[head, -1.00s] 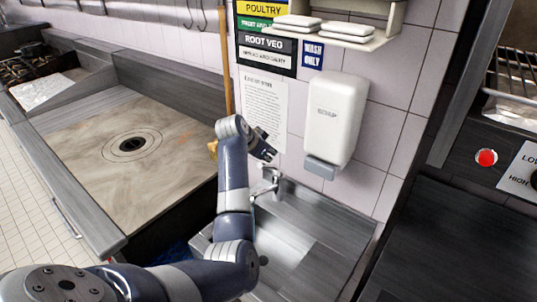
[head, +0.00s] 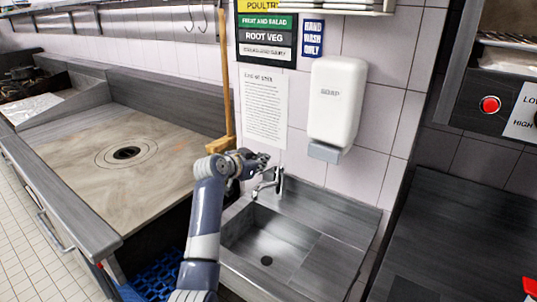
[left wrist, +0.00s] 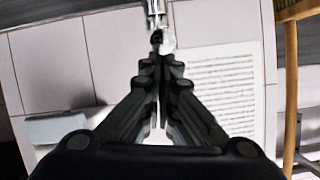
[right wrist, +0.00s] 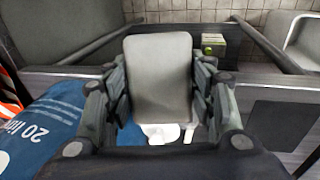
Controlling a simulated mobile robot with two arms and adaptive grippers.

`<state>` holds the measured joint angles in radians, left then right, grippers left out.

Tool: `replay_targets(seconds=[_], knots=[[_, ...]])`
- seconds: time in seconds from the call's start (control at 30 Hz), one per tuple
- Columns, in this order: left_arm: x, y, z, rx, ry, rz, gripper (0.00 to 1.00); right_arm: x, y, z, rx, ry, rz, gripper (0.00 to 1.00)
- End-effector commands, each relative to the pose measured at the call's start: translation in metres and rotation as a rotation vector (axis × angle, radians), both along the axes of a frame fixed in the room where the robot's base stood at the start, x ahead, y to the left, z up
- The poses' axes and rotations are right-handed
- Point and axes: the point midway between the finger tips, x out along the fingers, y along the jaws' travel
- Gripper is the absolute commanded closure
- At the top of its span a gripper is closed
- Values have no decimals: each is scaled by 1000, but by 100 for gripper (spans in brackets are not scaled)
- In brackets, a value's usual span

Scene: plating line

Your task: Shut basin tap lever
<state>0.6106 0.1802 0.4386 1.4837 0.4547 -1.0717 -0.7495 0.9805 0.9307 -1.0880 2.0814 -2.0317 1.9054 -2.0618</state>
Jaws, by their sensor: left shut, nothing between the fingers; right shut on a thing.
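The basin tap (head: 277,183) is a chrome tap at the back of the steel hand basin (head: 305,262), with its spout over the bowl. My left gripper (head: 264,160) is shut and empty, just above and beside the tap's top. Whether it touches the lever is unclear. In the left wrist view my left gripper (left wrist: 160,62) points its closed fingers at the tap (left wrist: 155,14), which is partly cut off by the top edge. My right gripper (right wrist: 160,85) shows only in its wrist view, shut on a grey rounded flat thing (right wrist: 159,68).
A white soap dispenser (head: 336,103) hangs on the tiled wall right of the tap. A printed sheet (head: 265,108) is behind my left gripper. A wooden pole (head: 225,75) stands left of it. A blue bag (right wrist: 45,130) lies near my right gripper.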

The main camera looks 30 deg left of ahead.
Motion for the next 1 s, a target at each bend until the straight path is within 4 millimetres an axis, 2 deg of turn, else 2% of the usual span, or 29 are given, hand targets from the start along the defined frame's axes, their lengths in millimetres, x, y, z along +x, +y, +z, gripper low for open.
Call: replay_targets(seconds=[0.5, 0.67, 0.83, 0.9, 1.0], knots=[[0, -1, 3, -1, -13, -1, 100, 0, 0, 0, 0, 0, 0, 88], [5, -5, 20, 1, -14, -2, 100, 0, 0, 14, 0, 0, 0, 88], [14, -14, 48, 2, -14, 0, 100, 0, 0, 38, 0, 0, 0, 88], [3, -12, 41, 5, -14, 2, 100, 0, 0, 23, 0, 1, 0, 88], [-12, -12, 47, 5, -14, 1, 100, 0, 0, 18, 0, 0, 0, 88]])
